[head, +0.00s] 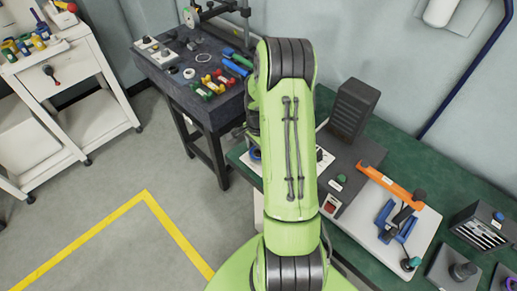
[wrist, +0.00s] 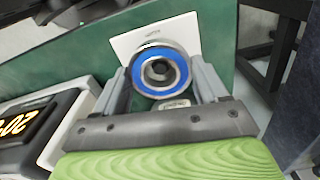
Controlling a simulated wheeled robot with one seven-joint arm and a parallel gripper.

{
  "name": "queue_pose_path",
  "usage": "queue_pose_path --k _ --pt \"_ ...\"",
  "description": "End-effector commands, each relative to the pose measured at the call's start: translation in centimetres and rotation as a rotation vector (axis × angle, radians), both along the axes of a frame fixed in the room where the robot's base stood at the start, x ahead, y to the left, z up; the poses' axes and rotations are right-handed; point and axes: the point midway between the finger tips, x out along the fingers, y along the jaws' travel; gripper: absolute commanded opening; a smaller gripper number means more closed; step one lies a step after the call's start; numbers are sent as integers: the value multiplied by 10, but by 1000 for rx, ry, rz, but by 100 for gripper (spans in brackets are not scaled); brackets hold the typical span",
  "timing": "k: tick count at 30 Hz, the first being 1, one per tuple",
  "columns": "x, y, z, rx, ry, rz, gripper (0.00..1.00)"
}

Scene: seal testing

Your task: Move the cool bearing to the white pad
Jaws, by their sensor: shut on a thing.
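The bearing (wrist: 176,57), a metal ring with a blue band and a dark centre, sits between the two fingers of my gripper (wrist: 163,88) in the wrist view. My gripper is shut on it. The white pad (wrist: 130,41) lies on the green table behind and under the bearing, and part of it is hidden by the bearing. I cannot tell whether the bearing touches the pad. In the head view, my green arm covers most of this spot, and a blue bit of the bearing (head: 255,153) shows at the arm's left edge.
A device with a lit orange display (wrist: 18,124) stands left in the wrist view. The green table (head: 420,175) carries a dark finned block (head: 353,105) and an orange-handled tool (head: 392,184). A dark bench (head: 178,85) with coloured parts stands apart at the back left.

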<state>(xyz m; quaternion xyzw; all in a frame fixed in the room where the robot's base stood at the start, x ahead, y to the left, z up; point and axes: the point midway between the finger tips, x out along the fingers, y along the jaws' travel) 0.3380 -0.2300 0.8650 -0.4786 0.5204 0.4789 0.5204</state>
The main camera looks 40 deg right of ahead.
Motion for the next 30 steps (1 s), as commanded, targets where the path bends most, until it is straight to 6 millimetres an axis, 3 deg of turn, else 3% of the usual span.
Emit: queue_pose_path --k 10,11,16,23,30 --pt "0 0 -2 0 -1 0 31" --pt "0 0 -2 0 -1 0 76" --pt "0 0 -2 0 -1 0 100" --pt "0 0 -1 0 0 0 100" --pt "0 0 22 -1 -1 0 100"
